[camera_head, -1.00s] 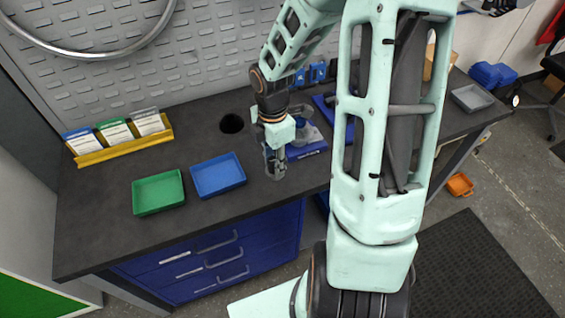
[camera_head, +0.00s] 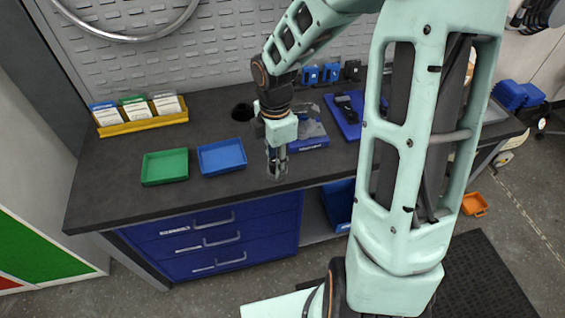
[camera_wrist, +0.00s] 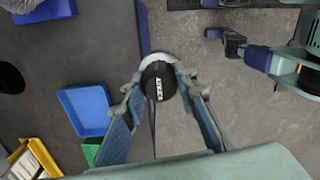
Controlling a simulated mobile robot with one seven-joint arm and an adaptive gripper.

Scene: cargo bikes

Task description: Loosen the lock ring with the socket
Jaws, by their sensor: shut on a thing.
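My gripper (camera_head: 277,168) points down over the front edge of the dark workbench. Its two fingers also show in the wrist view (camera_wrist: 160,90), shut on a short black cylinder with white lettering, which looks like the socket (camera_wrist: 158,82). A light metallic rim shows around the far side of the socket. In the head view the socket is too small to make out between the fingers. A blue-based fixture (camera_head: 312,143) with a grey, partly clear part on it stands on the bench behind the gripper, partly hidden by my wrist. I cannot make out the lock ring.
A blue tray (camera_head: 222,157) and a green tray (camera_head: 165,167) lie to the left. A yellow holder with packets (camera_head: 142,122) stands behind them. A round hole (camera_head: 242,112) is in the bench. A blue mat with a black tool (camera_head: 348,108) lies to the right. Blue drawers (camera_head: 220,240) sit below.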

